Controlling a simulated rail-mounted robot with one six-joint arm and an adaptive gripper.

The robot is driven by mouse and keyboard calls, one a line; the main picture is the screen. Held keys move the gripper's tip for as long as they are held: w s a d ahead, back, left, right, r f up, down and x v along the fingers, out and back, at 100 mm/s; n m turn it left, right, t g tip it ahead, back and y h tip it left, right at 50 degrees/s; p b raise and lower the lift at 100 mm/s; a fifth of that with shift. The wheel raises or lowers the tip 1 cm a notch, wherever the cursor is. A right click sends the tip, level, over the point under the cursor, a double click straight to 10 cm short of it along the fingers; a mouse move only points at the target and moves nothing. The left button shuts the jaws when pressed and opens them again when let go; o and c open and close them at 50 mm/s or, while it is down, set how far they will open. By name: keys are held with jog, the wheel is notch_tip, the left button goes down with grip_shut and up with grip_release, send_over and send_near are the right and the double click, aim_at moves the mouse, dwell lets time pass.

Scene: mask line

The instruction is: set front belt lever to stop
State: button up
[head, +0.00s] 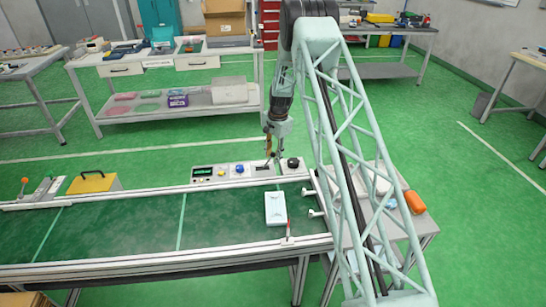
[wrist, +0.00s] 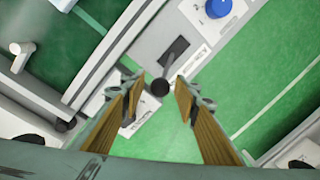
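The belt lever has a black ball knob (wrist: 160,87) on a grey stem rising from a dark slot (wrist: 174,52) in the light control panel (wrist: 150,35). My gripper (wrist: 156,90) is open, with its two tan-padded fingers on either side of the knob. I cannot tell whether either finger touches it. In the head view my gripper (head: 272,154) hangs over the panel (head: 228,174), beside the belt's far rail, and partly hides the lever. The panel's printed labels are too small to read, so the lever's setting cannot be told.
A blue knob (wrist: 218,8) is on the panel near the lever. A black knob (head: 293,162) stands right of my gripper.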

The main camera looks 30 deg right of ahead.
jog(key=shift+c, duration=0.2)
grip_shut()
